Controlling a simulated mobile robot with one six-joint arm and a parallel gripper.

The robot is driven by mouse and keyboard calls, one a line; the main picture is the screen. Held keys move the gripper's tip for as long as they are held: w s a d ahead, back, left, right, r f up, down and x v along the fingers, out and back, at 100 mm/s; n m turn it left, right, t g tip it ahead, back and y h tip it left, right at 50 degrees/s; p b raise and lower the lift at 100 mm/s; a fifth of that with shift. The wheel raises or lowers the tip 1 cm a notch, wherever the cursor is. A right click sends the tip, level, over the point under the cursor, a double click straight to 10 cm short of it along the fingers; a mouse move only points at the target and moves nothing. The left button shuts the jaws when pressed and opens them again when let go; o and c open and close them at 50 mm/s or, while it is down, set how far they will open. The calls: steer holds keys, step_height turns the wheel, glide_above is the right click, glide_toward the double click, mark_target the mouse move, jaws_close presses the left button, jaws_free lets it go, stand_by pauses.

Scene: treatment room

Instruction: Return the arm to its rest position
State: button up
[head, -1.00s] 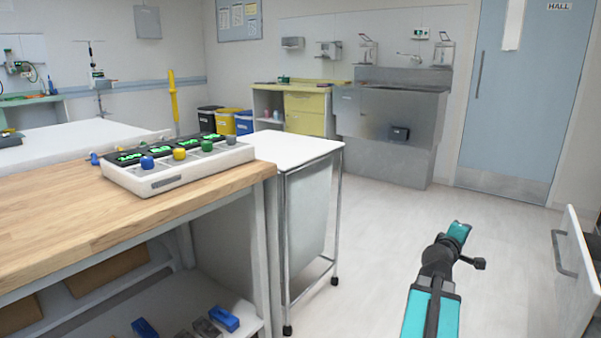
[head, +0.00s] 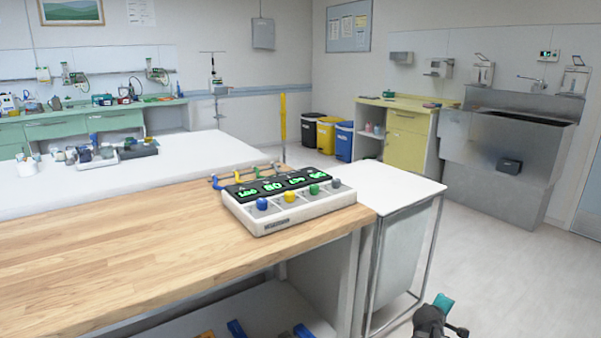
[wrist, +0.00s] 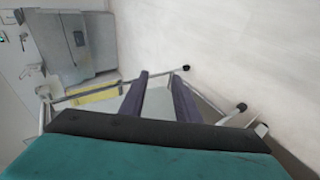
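My gripper (wrist: 159,88) shows in the wrist view as two dark, roughly parallel fingers. They are apart, with nothing held between them. Behind the fingers are pale floor and the metal frame of a trolley. In the head view only a small black and teal part of my arm (head: 435,318) shows at the bottom right edge, beside the trolley. The fingers cannot be made out there.
A wooden workbench (head: 130,245) carries a white console (head: 300,217) with green displays and coloured knobs. A white-topped trolley (head: 405,185) adjoins the bench on the right. A steel sink unit (head: 505,150) stands beyond. The floor (head: 520,280) at right is clear.

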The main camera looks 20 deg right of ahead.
steer(key=s+a+f+g+y+p, duration=0.1)
steer(key=a+f+y+p, duration=0.3)
steer(key=a, duration=0.6)
steer(key=s+a+f+n+g+p, duration=0.1)
steer(key=s+a+f+p, duration=0.3)
steer(key=a, duration=0.6)
steer(key=w+a+f+g+y+p, duration=0.1)
steer(key=a+f+p, duration=0.1)
steer(key=a+p, duration=0.6)
steer(key=s+a+f+m+g+y+p, duration=0.1)
steer(key=s+a+m+g+y+p, duration=0.1)
steer(key=s+a, duration=0.7)
steer(key=s+a+f+m+g+y+p, duration=0.2)
steer(key=s+a+g, duration=0.4)
steer(key=s+a, duration=0.4)
steer(key=s+m, duration=0.1)
steer(key=s, duration=0.5)
steer(key=shift+m+g, duration=0.3)
steer(key=shift+m, duration=0.1)
steer(key=shift+f, duration=0.1)
